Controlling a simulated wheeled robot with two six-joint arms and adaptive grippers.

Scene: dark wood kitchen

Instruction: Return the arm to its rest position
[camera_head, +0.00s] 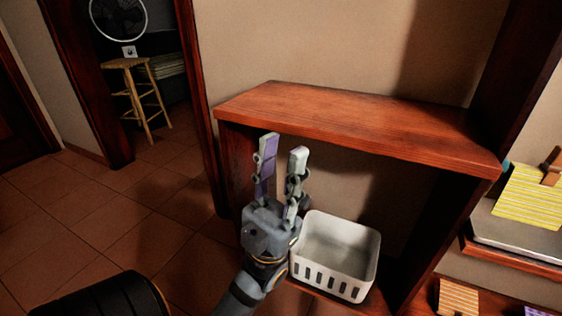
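My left gripper (283,151) points up and away in front of the wooden shelf unit (370,130), its fingertips overlapping the unit's left side in the picture. Its two fingers stand apart with a clear gap, and nothing shows between them. My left arm's wrist comes up from the bottom edge, left of a white slotted basket (335,284). The basket looks empty and stands on the lower board of the unit. Whether the gripper touches the unit cannot be told. My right gripper is out of view.
At the right are a yellow striped cloth (530,200) on a grey surface and another striped item (458,298) lower down. A doorway at the left shows a wooden stool (130,66) and a fan (118,18). The tiled floor (80,210) at the left is clear.

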